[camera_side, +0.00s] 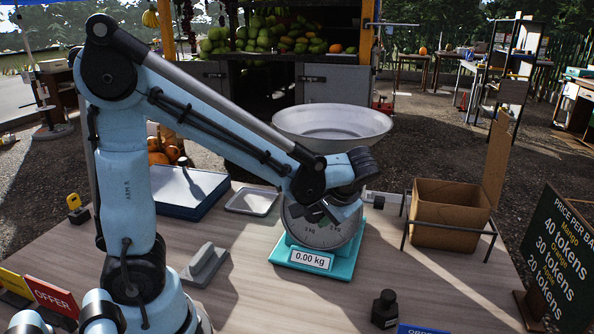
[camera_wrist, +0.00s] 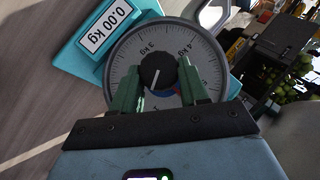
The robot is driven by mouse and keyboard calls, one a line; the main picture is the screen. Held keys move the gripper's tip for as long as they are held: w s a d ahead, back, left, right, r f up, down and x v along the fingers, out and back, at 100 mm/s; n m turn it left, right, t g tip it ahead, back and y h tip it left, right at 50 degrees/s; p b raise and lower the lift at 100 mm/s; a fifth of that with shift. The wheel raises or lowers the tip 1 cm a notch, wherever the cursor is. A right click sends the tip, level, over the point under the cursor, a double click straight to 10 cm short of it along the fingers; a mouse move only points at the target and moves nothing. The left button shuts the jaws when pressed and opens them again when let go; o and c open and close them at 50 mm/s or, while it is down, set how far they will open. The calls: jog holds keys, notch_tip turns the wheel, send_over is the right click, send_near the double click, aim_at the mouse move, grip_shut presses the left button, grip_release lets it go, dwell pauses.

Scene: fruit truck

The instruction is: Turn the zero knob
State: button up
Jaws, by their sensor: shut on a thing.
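The zero knob (camera_wrist: 158,71) is a round black knob with a white line, at the centre of the scale's dial (camera_wrist: 122,52). My gripper (camera_wrist: 158,88) has its green fingers on either side of the knob, shut on it in the wrist view. In the side view my gripper (camera_side: 328,212) is in front of the dial and hides the knob. The teal scale (camera_side: 343,266) stands on the table with a label (camera_side: 310,259) reading 0.00 kg. A wide metal pan (camera_side: 333,124) sits on top of the scale.
A cardboard box (camera_side: 450,212) in a dark frame stands right of the scale. A small metal tray (camera_side: 252,201) and a blue-rimmed tray (camera_side: 190,190) lie to the left. A grey block (camera_side: 204,265) and a black bottle (camera_side: 385,309) are nearer the front. A price board (camera_side: 557,255) stands at right.

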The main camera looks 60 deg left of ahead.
jog(key=o, duration=1.1)
jog(key=shift+c, duration=0.2)
jog(key=shift+r, duration=0.1)
jog(key=v, duration=1.2)
jog(key=s+f+m+t+h, duration=0.3)
jog(key=s+f+t+h, duration=0.1)
jog(key=f+t+h, duration=0.2)
jog(key=shift+a+f+m+t+h, duration=0.3)
jog(key=shift+f+h, duration=0.45)
jog(key=shift+h, duration=0.15)
